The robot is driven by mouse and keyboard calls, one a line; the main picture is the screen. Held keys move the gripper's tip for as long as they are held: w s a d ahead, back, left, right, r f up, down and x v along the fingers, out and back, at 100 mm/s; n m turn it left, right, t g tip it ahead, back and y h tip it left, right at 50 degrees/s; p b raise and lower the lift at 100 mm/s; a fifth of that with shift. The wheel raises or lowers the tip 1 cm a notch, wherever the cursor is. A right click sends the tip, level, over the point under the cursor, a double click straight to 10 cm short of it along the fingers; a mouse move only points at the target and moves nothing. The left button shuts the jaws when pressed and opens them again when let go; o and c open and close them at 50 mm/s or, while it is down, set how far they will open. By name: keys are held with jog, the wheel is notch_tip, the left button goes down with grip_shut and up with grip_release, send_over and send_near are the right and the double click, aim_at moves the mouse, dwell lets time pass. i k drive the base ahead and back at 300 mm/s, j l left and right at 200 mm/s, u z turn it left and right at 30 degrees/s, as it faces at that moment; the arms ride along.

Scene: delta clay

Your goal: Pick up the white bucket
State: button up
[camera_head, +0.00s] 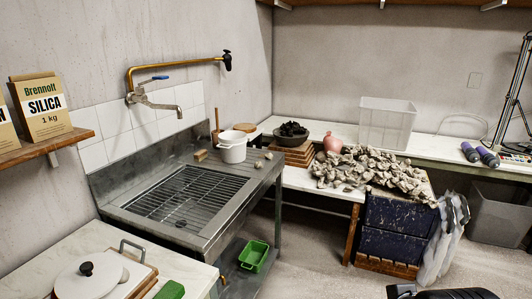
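A white bucket (232,151) stands upright at the back right end of the metal sink unit, near the wall corner. It looks like a small round tub with a rim and a side handle. A dark shape (458,294), probably part of my arm or gripper, shows at the bottom right edge. It is cut off by the frame, well apart from the bucket, and its fingers cannot be made out.
The metal sink (140,218) has a grate, with a tap (152,98) above it. Small lumps and a wooden block (200,155) lie near the bucket. A clay heap (370,171), a clear bin (387,125) and a pink vase (333,143) stand right. Open floor lies in front.

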aim_at(232, 144)
jog(key=i+l, duration=0.15)
jog(key=i, duration=0.75)
jog(key=i+l, duration=0.1)
jog(key=i, duration=0.75)
jog(key=i+j+u, duration=0.1)
jog(key=u, duration=0.35)
jog(key=i+l+u, duration=0.1)
jog(key=i+u, duration=0.5)
jog(key=u, duration=0.25)
jog(key=i+l+u, duration=0.2)
jog(key=u, duration=0.2)
jog(key=i+l+u, duration=0.15)
jog(key=u, duration=0.3)
